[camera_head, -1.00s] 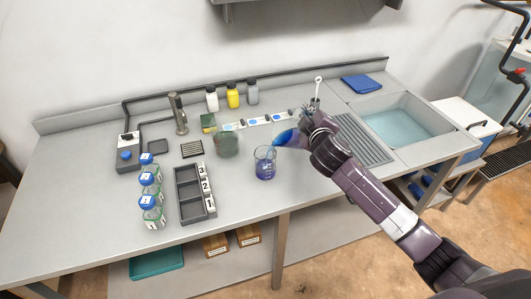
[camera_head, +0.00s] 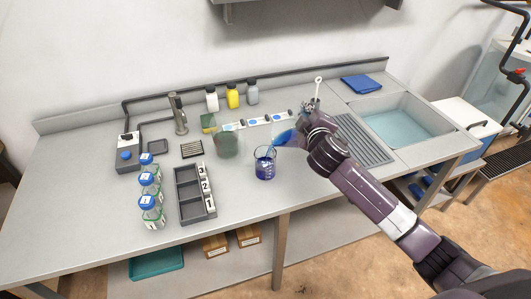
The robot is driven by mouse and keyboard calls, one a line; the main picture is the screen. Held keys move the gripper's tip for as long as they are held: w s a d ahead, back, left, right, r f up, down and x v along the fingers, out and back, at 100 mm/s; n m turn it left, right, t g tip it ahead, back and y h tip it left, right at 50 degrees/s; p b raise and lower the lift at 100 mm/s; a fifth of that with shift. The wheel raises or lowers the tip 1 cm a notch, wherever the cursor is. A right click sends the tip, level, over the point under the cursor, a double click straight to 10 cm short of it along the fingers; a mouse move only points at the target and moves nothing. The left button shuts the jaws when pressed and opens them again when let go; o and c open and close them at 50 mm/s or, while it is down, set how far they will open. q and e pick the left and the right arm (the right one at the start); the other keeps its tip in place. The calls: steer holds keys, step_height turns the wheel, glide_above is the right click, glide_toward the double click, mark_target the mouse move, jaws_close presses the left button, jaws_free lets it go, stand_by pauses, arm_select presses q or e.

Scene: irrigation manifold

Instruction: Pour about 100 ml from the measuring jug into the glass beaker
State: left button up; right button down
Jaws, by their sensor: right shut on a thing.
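The glass beaker (camera_head: 265,164) stands upright on the bench, with dark blue liquid in its lower part. The measuring jug (camera_head: 286,139) holds blue liquid and is tilted to the left, its mouth low and close above the beaker's right rim. A thin blue streak shows between the jug's mouth and the beaker. My right gripper (camera_head: 307,129) is shut on the jug from the right; my own wrist hides part of the jug and the fingertips. My left gripper is not in view.
A greenish round vessel (camera_head: 227,145) stands just behind and left of the beaker. A grey numbered rack (camera_head: 183,217) and blue-capped bottles (camera_head: 150,200) are further left. A draining board (camera_head: 360,138) and sink (camera_head: 405,122) lie to the right. The bench front is clear.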

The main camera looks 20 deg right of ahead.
steer(key=shift+r, duration=0.2)
steer(key=d+m+p, duration=0.1)
steer(key=p, duration=0.1)
steer(key=d+f+m+y+p, duration=0.1)
steer(key=shift+w+d+g+p, duration=0.2)
steer(key=shift+d+g+p, duration=0.1)
steer(key=shift+g+p, duration=0.1)
steer(key=shift+m+y, duration=0.7)
steer(key=shift+m, duration=0.2)
steer(key=f, duration=0.1)
steer(key=d+f, duration=0.1)
steer(key=f+b, duration=0.1)
steer(key=f, duration=0.1)
steer(key=shift+d, duration=0.35)
steer(key=shift+w+d+f, duration=0.15)
steer(key=shift+d+f, duration=0.1)
steer(key=shift+f, duration=0.5)
steer(key=shift+d+f, duration=0.2)
steer(key=shift+r, duration=0.1)
